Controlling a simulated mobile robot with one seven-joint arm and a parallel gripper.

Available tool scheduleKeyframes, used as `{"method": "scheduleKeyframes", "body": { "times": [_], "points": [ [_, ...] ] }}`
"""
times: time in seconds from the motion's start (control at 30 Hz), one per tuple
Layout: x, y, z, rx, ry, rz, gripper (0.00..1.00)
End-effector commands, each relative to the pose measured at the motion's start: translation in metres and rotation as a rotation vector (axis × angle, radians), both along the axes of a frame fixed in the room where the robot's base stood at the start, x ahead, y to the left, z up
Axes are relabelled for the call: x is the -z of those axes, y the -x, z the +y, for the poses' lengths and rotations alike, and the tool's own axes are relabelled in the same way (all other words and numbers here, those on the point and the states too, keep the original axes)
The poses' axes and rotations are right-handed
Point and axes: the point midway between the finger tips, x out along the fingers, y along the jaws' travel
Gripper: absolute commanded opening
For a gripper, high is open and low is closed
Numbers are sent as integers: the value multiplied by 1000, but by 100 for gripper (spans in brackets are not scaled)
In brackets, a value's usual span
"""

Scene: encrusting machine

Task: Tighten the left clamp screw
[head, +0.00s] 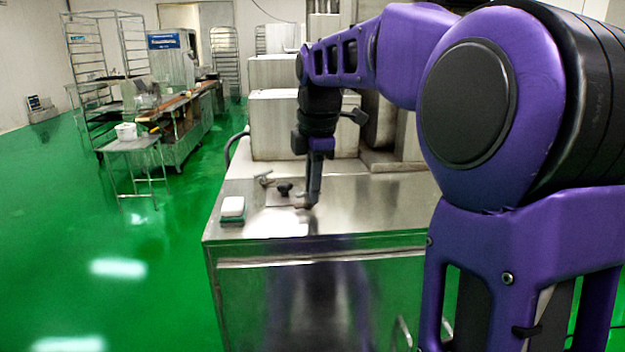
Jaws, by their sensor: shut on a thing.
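My purple and black arm reaches over a steel machine top (375,205). My gripper (306,203) points down at the top, just right of a small flat plate (279,199). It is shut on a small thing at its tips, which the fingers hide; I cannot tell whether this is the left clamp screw. A dark knob (284,188) stands on the plate, left of my gripper and apart from it. A small metal fitting (264,179) lies farther left and back. I cannot make out which of these is a clamp screw.
A white block with a green base (232,208) sits near the top's left edge. Large pale metal housings (275,125) rise behind the gripper. The green floor (100,250) at left is open; a small table (130,145) and racks stand farther back.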

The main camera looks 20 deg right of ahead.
Motion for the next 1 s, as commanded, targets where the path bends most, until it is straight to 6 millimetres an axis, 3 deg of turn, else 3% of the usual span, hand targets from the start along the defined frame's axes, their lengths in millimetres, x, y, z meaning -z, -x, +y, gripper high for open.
{"method": "scheduleKeyframes", "body": {
  "times": [1.0],
  "points": [
    [-1, 4, 7, 924, 2, 2, 0]
  ]
}}
